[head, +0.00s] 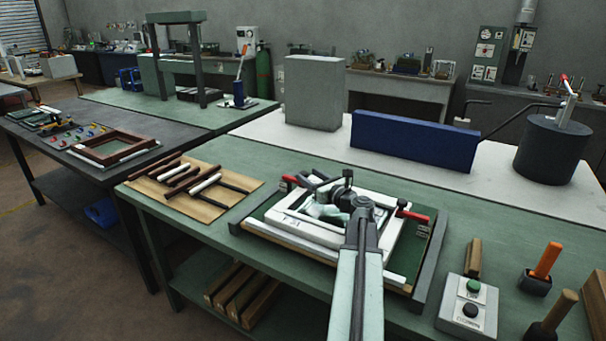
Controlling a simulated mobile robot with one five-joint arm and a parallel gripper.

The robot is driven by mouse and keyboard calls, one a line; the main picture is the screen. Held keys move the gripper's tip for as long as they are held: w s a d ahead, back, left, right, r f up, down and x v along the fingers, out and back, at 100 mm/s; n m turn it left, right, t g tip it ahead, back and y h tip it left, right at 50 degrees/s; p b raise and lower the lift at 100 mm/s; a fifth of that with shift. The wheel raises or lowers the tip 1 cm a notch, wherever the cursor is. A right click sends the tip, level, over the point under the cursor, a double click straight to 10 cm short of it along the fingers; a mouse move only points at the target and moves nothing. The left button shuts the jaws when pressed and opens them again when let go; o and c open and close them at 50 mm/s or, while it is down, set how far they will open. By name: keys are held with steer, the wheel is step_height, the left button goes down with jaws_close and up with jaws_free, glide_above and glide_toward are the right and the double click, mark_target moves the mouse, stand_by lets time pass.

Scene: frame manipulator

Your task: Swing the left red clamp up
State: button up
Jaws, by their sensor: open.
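The left red clamp (289,180) is at the back left corner of the white frame (290,228); its red grip is small in view, and its angle is hard to tell. A second red clamp (413,215) lies about level at the frame's right side. My gripper (322,207) is over the frame's opening, to the right of the left clamp and apart from its red grip. It is open, and nothing shows between its fingers. My arm hides the front middle of the frame, and my wrist hides part of its back side.
The frame rests in a dark-edged fixture (432,262) on a green bench (200,228). A wooden board with dark and white bars (205,185) lies to the left. A button box (468,308) and orange-handled tool (547,261) stand at the right. A blue block (413,141) stands behind.

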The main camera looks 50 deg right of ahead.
mark_target(307, 175)
steer(key=w, duration=0.3)
steer(key=shift+w+d, duration=0.15)
steer(key=shift+w, duration=0.15)
jaws_close()
steer(key=shift+f, duration=0.1)
stand_by(0.9)
